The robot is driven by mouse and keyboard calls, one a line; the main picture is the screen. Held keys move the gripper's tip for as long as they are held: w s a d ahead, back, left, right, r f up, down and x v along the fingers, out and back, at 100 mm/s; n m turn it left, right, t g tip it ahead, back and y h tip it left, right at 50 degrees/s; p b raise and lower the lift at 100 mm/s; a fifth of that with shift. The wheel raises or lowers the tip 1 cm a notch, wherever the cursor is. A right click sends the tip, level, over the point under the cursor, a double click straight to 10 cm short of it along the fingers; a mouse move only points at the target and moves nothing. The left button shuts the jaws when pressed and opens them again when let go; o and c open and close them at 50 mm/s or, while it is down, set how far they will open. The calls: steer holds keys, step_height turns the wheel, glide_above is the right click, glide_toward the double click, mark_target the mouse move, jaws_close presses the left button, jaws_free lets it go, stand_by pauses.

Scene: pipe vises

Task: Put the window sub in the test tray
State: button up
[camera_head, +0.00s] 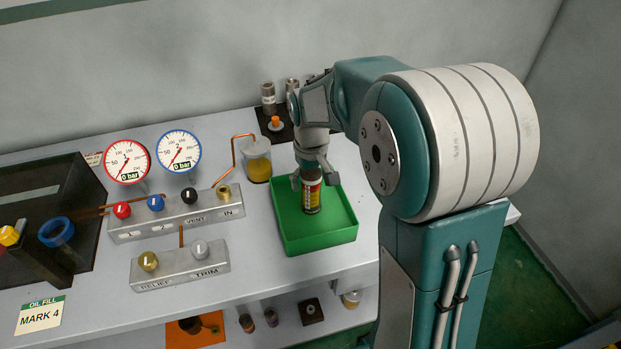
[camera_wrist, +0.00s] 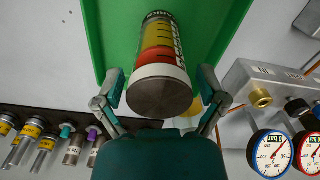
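The window sub (camera_head: 312,195) is a short cylinder with yellow and red bands and dark markings. In the head view it is upright inside the green test tray (camera_head: 327,240), and its lower end appears to be on the tray floor. In the wrist view, the window sub (camera_wrist: 158,60) shows its grey end face and white rim toward me, with the green tray (camera_wrist: 105,30) behind it. My gripper (camera_wrist: 161,82) is open, with one finger on each side of the sub and small gaps showing. In the head view my gripper (camera_head: 315,178) is over the tray, around the sub's top.
A jar of yellow fluid (camera_head: 257,160) with a copper pipe stands close behind the tray's left side. The valve manifold (camera_head: 185,215) and two gauges (camera_head: 180,151) are to the left. Metal cylinders (camera_head: 268,98) stand on a dark mat at the back. A lower shelf holds small parts.

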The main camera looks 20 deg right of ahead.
stand_by(0.3)
step_height(320, 180, up, 12)
steer(key=shift+f, duration=0.2)
steer(key=s+m+t, duration=0.2)
steer(key=s+t, duration=0.3)
steer(key=s, duration=1.6)
steer(key=shift+s+r+t, duration=0.15)
steer(key=shift+s+t, duration=0.05)
steer(key=shift+t, duration=0.1)
